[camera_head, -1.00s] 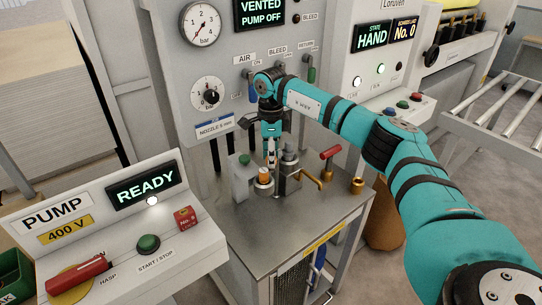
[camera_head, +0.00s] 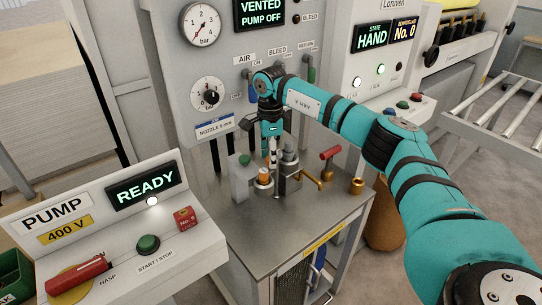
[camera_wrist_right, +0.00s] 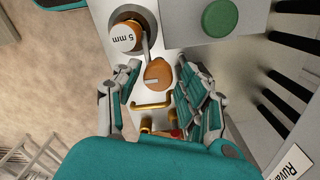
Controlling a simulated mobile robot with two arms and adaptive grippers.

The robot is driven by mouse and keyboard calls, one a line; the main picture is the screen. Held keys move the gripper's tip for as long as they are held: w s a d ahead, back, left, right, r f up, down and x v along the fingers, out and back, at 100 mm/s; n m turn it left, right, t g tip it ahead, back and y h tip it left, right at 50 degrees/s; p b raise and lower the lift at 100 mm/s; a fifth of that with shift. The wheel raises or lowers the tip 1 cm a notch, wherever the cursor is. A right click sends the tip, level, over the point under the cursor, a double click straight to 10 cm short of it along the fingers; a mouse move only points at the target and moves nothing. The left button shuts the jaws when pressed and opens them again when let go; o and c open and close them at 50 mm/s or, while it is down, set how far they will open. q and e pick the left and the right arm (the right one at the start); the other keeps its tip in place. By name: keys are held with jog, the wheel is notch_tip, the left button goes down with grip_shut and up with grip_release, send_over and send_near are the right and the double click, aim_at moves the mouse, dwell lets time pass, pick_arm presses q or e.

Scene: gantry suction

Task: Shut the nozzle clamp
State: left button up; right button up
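The nozzle post stands on the grey bench, with an orange nozzle (camera_head: 264,179) in it. In the right wrist view the nozzle (camera_wrist_right: 127,36) has a white "5 mm" top, with a grey ring around it. A thin grey bar runs from the ring to a rounded orange-brown piece (camera_wrist_right: 158,74), which looks like the clamp's lever end. My right gripper (camera_wrist_right: 160,88) points down over it. Its fingers are apart, one on each side of that piece; I cannot tell whether they touch it. In the head view my right gripper (camera_head: 272,152) partly hides the clamp. My left gripper is not in view.
A brass lever (camera_head: 312,180) sits right of the post, close to my gripper. A red handle (camera_head: 330,153) and brass fitting (camera_head: 357,186) stand further right. A green button (camera_head: 244,160) is left. The bench's front (camera_head: 275,230) is clear.

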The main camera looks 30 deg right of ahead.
jog(key=shift+o, duration=0.6)
notch_tip(320, 180, up, 12)
jog(key=shift+w+f, duration=0.1)
dwell(0.5)
